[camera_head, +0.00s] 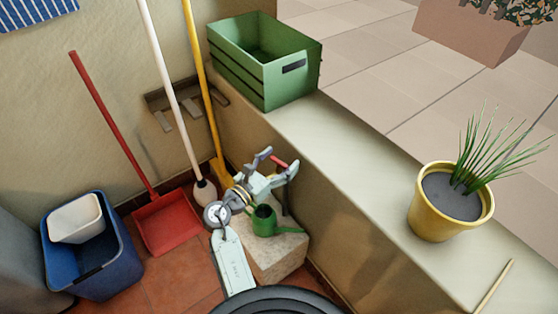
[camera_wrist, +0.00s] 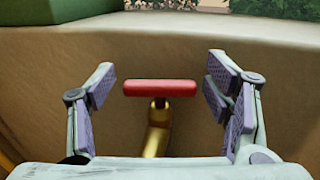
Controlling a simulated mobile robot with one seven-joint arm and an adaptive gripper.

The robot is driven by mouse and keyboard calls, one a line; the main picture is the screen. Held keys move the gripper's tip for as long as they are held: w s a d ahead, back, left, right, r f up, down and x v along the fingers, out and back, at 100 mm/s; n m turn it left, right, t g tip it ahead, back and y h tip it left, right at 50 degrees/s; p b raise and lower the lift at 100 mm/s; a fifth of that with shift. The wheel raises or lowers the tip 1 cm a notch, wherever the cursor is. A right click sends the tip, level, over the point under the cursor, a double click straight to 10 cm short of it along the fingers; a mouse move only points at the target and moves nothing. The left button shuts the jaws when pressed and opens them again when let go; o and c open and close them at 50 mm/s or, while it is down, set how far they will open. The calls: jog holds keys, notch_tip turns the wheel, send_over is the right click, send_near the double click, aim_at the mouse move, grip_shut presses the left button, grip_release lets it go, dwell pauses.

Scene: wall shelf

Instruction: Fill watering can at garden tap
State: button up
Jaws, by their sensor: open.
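The garden tap has a red bar handle (camera_wrist: 160,88) on a brass body (camera_wrist: 156,135); in the wrist view it stands out from the wall, centred between my gripper's fingers. My gripper (camera_wrist: 165,98) is open, with one padded finger on each side of the handle and a gap on both sides. The green watering can (camera_head: 263,220) sits upright on a stone block (camera_head: 285,252), below my gripper. The tap's spout is hidden in the head view.
A green crate (camera_head: 290,85) and a yellow plant pot (camera_head: 445,215) stand on the wall ledge (camera_head: 350,160). A blue bin (camera_head: 110,275), a red dustpan (camera_head: 168,222), a white-handled mop (camera_head: 165,75) and a yellow-handled broom (camera_head: 197,65) stand at the left.

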jog(key=shift+c, duration=0.2)
jog(key=c, duration=1.1)
jog(key=shift+r+m+g+h+p, duration=0.2)
jog(key=shift+m+g+h+p, duration=0.45)
jog(key=shift+p, duration=0.2)
jog(key=shift+f+m+g+h+p, duration=0.1)
jog(key=shift+m+g+h+p, duration=0.45)
jog(key=shift+g+h, duration=0.15)
jog(key=shift+f+g, duration=0.15)
jog(key=shift+g, duration=0.1)
jog(key=o, duration=1.1)
jog(key=shift+o, duration=0.2)
